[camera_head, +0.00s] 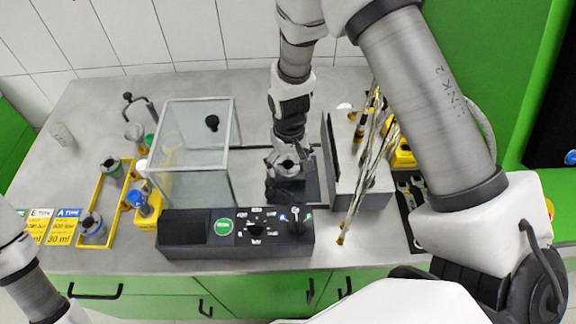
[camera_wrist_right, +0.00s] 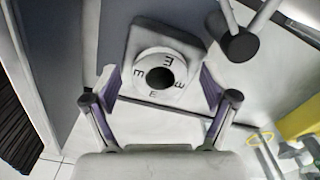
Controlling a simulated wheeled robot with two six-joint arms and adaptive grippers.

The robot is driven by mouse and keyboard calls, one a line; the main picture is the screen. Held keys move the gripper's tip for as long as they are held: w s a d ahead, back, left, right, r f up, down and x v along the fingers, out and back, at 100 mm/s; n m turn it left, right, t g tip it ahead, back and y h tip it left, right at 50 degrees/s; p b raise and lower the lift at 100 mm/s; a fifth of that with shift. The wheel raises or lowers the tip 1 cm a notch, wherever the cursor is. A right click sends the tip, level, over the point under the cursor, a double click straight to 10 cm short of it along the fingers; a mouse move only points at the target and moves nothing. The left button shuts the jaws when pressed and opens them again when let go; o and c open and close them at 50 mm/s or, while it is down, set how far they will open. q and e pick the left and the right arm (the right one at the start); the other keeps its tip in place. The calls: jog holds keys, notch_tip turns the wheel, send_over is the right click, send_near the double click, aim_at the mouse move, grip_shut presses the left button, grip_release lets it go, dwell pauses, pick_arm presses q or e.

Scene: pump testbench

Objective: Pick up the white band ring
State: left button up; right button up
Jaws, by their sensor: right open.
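A white ring (camera_wrist_right: 178,88) marked with several letter E's sits around a dark round hole on a grey rounded block (camera_wrist_right: 146,38), in the upper middle of the right wrist view. I take it for the white band ring. My right gripper (camera_wrist_right: 160,90) is open, with one finger on each side of the ring; I cannot tell whether they touch it. In the head view my right gripper (camera_head: 288,163) points down over the bench behind the black control panel, and I cannot make out the ring there. My left forearm shows at the lower left; its gripper is out of view.
A glass box (camera_head: 190,150) stands left of my right gripper. The black control panel (camera_head: 185,235) lies in front. A grey box (camera_head: 372,200) with thin rods stands to the right. A yellow frame (camera_head: 97,205) and bottles are at the left.

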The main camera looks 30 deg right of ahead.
jog(key=c, duration=1.4)
